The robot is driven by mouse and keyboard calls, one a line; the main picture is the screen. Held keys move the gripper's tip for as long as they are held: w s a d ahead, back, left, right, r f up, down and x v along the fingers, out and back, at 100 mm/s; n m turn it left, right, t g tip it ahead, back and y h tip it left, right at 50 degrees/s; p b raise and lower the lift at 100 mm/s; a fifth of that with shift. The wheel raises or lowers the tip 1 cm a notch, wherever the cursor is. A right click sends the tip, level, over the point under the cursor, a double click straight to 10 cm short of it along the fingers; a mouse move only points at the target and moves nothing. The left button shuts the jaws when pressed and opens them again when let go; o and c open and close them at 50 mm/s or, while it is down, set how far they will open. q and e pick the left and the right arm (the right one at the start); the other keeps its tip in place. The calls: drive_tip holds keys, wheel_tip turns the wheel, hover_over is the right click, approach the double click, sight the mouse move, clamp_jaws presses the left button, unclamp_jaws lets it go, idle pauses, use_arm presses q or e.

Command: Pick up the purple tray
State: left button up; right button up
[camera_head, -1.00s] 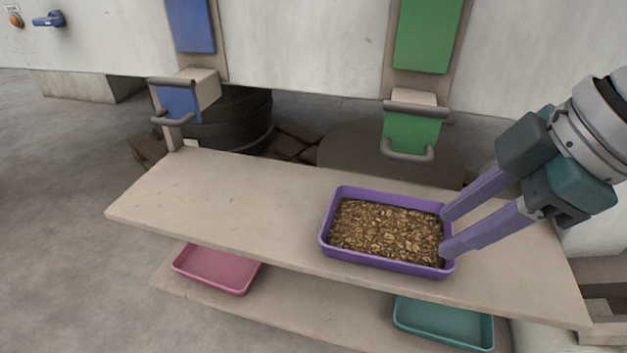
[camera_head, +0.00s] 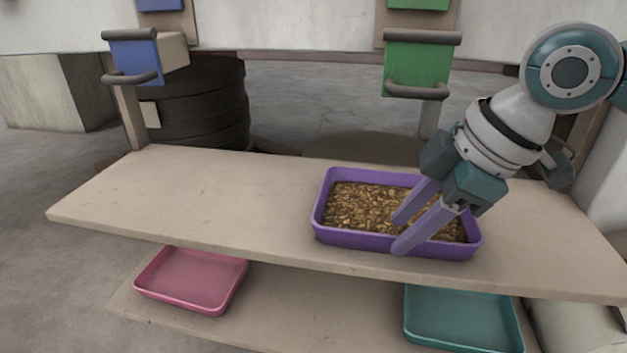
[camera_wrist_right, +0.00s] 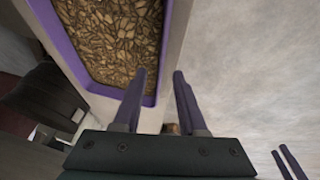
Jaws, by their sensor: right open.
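The purple tray (camera_head: 335,237), filled with brown pellets (camera_head: 362,205), sits on the upper shelf, right of the middle. My right gripper (camera_head: 399,234) is open and empty, reaching over the tray from the right. In the head view one fingertip is over the pellets and the other overlaps the near wall. The right wrist view shows the tray (camera_wrist_right: 71,55) at upper left, with the right gripper's spread fingers (camera_wrist_right: 160,74) at its edge. I cannot tell whether they touch it. Two thin purple bars at that view's lower right may be my left gripper's fingers (camera_wrist_right: 287,162).
The upper shelf (camera_head: 200,205) is clear to the left of the tray. A pink tray (camera_head: 192,280) and a teal tray (camera_head: 462,318) stand on the lower shelf. Blue (camera_head: 137,60) and green (camera_head: 417,65) handled chutes hang behind. A dark barrel (camera_head: 200,105) stands behind the shelf.

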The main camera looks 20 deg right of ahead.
drive_tip(key=shift+x, duration=1)
drive_tip(key=shift+c, duration=0.2)
clamp_jaws()
idle(0.4)
